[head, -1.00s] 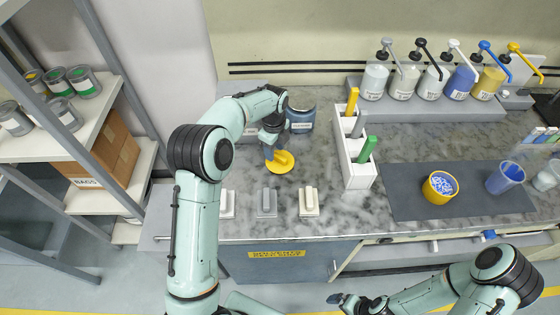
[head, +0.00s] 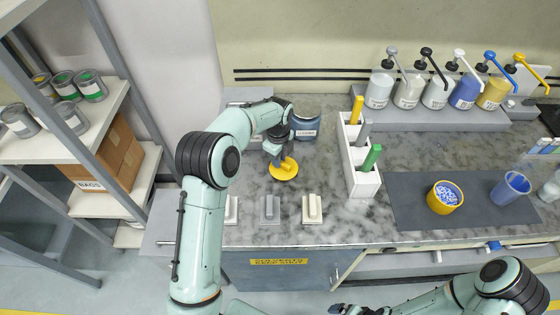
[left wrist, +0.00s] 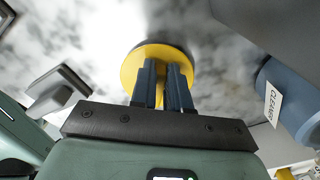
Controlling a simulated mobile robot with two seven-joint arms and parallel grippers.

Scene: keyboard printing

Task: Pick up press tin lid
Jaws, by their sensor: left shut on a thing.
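The press tin lid is a round yellow disc (head: 284,171) with an upright handle, at the left part of the marble counter in the head view. My left gripper (head: 280,160) is directly over it, shut on its handle. In the left wrist view the yellow lid (left wrist: 133,70) spreads out beyond the two dark fingers (left wrist: 161,85), which pinch the handle between them. I cannot tell whether the lid touches the counter or hangs just above it. My right gripper (head: 345,309) is at the bottom edge of the head view, away from the counter; its fingers are unclear.
White and grey handled blocks (head: 312,208) stand along the counter's front edge. A blue-grey cleaner container (head: 305,124) stands behind my left gripper. A white holder (head: 362,185) with coloured handles stands to the right. A yellow tin (head: 445,197) of blue-white contents sits on a dark mat.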

